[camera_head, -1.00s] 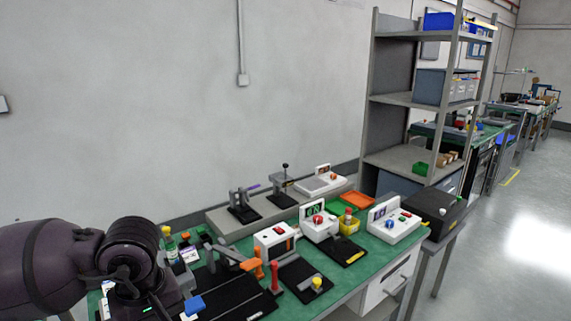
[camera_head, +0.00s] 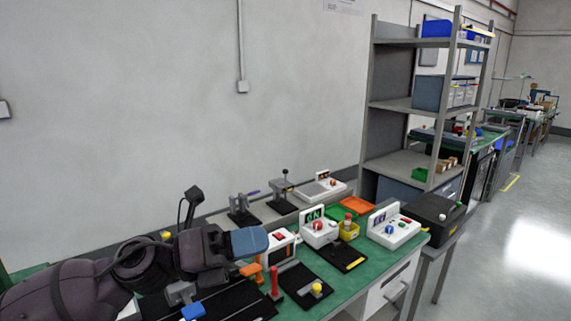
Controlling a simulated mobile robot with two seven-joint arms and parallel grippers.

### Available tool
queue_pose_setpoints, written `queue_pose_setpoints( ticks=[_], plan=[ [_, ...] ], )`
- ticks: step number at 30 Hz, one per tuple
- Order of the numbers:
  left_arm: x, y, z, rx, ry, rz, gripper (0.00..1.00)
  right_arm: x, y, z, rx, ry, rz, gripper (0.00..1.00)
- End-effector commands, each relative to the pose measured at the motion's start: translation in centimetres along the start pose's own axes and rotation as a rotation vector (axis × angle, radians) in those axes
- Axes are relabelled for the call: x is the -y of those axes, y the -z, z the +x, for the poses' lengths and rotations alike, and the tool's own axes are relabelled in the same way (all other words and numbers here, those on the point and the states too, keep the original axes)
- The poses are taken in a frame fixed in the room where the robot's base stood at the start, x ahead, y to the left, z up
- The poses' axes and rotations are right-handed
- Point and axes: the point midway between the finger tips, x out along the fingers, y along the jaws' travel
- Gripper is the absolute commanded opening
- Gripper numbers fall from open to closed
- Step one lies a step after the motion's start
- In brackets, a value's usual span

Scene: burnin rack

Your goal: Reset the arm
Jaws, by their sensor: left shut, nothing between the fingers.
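My left arm comes in from the lower left, over the near left part of the green workbench (camera_head: 345,281). Its left gripper (camera_head: 250,241) points right and is shut and empty, with blue-grey fingers. It hangs in front of a white device with a red button (camera_head: 283,247) and looks apart from it. My arm hides much of the bench's left end. My right gripper is not in view.
A grey shelf rack (camera_head: 397,104) stands behind at right. Floor at right is clear.

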Motion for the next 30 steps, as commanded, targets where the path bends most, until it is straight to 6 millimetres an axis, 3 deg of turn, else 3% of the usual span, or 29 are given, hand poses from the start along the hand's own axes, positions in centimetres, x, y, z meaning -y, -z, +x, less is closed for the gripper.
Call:
queue_pose_setpoints(
  ticks=[3, 6, 11, 17, 21, 25, 30],
  plan=[
    [-3.0, -2.2, -1.9, 0.303, 0.009, -0.368, 0.00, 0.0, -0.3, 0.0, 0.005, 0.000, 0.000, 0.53],
    [-6.2, -2.9, -4.5, 0.523, 0.013, -0.640, 0.00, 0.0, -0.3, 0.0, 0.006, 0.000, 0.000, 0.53],
    [-11.8, -1.3, -9.6, 0.839, 0.012, -1.026, 0.00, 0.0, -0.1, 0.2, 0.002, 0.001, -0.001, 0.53],
    [-18.0, 4.6, -16.4, 1.183, 0.005, -1.415, 0.00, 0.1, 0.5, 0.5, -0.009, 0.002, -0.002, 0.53],
    [-20.8, 10.4, -20.8, 1.391, -0.001, -1.617, 0.00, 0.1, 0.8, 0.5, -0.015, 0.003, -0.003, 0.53],
    [-22.0, 16.3, -24.4, 1.555, 0.005, -1.750, 0.00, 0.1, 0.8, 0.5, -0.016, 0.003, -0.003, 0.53],
    [-22.0, 24.1, -28.6, 1.750, 0.003, -1.840, 0.00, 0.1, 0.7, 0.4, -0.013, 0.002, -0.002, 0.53]
  ],
)
